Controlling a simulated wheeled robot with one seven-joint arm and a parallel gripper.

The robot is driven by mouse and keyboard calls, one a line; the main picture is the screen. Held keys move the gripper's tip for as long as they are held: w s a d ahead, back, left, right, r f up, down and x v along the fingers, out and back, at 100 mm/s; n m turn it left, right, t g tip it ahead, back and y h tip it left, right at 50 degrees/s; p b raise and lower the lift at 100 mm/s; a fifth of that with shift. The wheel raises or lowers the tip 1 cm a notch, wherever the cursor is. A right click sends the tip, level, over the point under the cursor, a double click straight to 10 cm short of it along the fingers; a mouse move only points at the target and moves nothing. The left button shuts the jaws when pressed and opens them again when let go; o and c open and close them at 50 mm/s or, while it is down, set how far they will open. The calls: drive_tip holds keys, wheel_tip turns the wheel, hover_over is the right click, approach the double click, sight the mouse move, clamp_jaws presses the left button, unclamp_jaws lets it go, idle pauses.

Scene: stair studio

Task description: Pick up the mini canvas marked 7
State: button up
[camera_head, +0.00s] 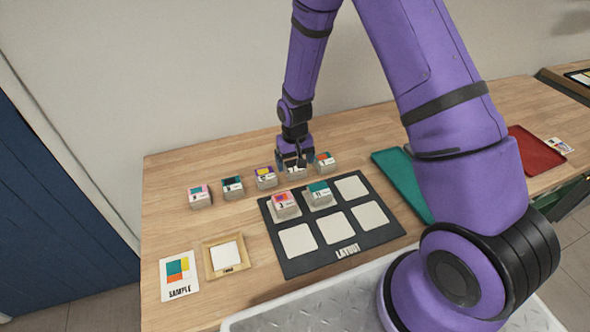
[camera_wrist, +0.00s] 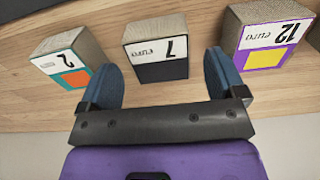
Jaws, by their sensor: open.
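The mini canvas marked 7 (camera_wrist: 158,50) is a pale block with a white and dark top. It stands on the wooden table, centred ahead of my gripper (camera_wrist: 163,65) in the wrist view. My gripper is open, with one blue finger on each side of its near end and nothing held. In the head view my gripper (camera_head: 294,163) is over the back row and largely hides this canvas (camera_head: 297,175). The canvas marked 2 (camera_wrist: 66,62) stands to its left in the wrist view, and the canvas marked 12 (camera_wrist: 266,42) to its right.
A black layout board (camera_head: 342,254) lies in front, with two canvases on it and several white squares. More canvases (camera_head: 198,197) stand at left in the row. A sample card (camera_head: 179,276) and wooden frame (camera_head: 226,256) lie front left. A green tray (camera_head: 399,180) lies right.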

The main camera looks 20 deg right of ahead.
drive_tip(key=shift+f, duration=0.9)
drive_tip(key=c, duration=1)
